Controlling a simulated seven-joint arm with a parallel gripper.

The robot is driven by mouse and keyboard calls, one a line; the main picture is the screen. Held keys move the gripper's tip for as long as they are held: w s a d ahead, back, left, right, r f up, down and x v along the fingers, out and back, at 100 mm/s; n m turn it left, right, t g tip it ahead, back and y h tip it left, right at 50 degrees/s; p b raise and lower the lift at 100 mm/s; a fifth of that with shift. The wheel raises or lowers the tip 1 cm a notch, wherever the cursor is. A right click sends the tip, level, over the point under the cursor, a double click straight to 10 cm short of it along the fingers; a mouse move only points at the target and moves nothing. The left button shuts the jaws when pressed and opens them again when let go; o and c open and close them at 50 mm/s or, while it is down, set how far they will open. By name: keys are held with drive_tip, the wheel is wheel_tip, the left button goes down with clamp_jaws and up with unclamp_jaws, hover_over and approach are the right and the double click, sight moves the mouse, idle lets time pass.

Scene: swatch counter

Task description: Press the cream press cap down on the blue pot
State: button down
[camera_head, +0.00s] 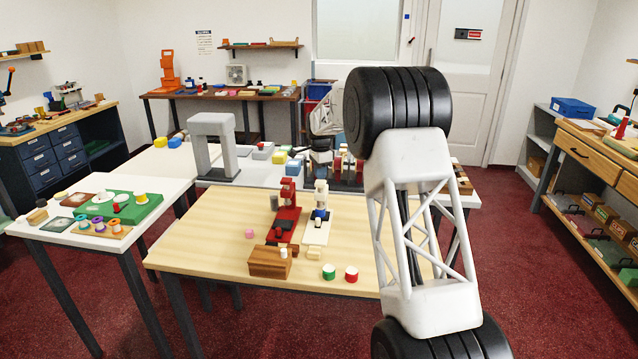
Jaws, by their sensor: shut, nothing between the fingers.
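A white press stand (314,236) stands on the wooden table, with a small blue pot (320,216) at its middle. Above the pot is the stand's pale cream upright head (321,188), which looks like the cream press cap; at this size I cannot tell whether cap and pot touch. My gripper (322,172) is the dark shape over the cream head, small and partly mixed with dark things behind it. It is shut and holds nothing. I cannot tell whether its fingertips touch the cream head.
A red press stand (287,212) stands close on the left. In front are a wooden block (268,263) with a white piece, a green pot (328,272) and a red pot (351,275). A grey arch (213,128) stands behind. The table's left part is clear.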

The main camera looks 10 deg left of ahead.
sight(321, 182)
drive_tip(key=shift+f, duration=1.55)
idle(0.9)
drive_tip(key=shift+r, duration=4.15)
